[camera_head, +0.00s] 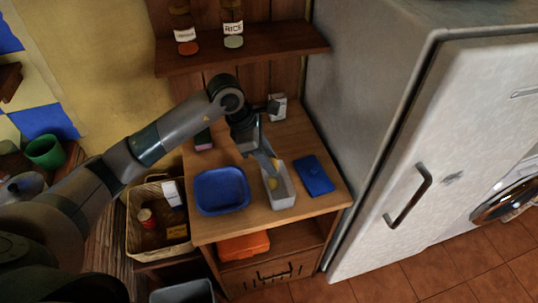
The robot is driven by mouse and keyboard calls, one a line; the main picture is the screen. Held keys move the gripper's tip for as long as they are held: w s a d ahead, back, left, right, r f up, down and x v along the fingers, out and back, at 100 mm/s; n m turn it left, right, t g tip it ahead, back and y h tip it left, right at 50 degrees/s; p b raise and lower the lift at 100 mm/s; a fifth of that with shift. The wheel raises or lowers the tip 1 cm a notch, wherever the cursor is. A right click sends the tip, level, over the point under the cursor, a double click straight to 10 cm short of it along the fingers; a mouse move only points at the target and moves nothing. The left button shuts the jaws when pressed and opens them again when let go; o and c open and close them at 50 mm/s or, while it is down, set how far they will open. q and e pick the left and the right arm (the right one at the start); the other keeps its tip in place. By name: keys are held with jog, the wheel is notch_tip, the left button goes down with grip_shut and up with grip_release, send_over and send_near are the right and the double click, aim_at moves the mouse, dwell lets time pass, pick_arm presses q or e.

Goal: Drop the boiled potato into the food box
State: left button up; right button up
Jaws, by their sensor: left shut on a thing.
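The food box (284,200) is a narrow, light grey open box on the wooden counter. My left gripper (271,177) reaches down over the box, its fingertips at or just inside the opening. It is shut on a small yellow piece, which looks like the boiled potato (271,184). Another bit of yellow (277,163) shows beside the fingers near the box's far end; I cannot tell whether it is a separate piece. The fingers hide part of the box's inside. My right gripper is out of view.
A blue tray (221,207) lies left of the box, and a flat blue lid-like piece (314,175) lies to its right. A wicker basket (133,237) stands left of the counter. A shelf (245,49) with jars is above, and a fridge (380,130) closes off the right.

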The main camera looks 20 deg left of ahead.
pick_arm(q)
jog(key=shift+f, duration=0.15)
jog(key=o, duration=1.1)
jog(key=shift+s+a+r+b, duration=0.1)
jog(key=shift+a+r+b, duration=0.15)
jog(key=shift+r, duration=0.25)
jog(key=b+v, duration=0.5)
jog(key=v, duration=1.1)
jog(key=shift+r, duration=0.2)
jog(key=shift+d+f, duration=0.1)
jog(key=shift+d, duration=0.05)
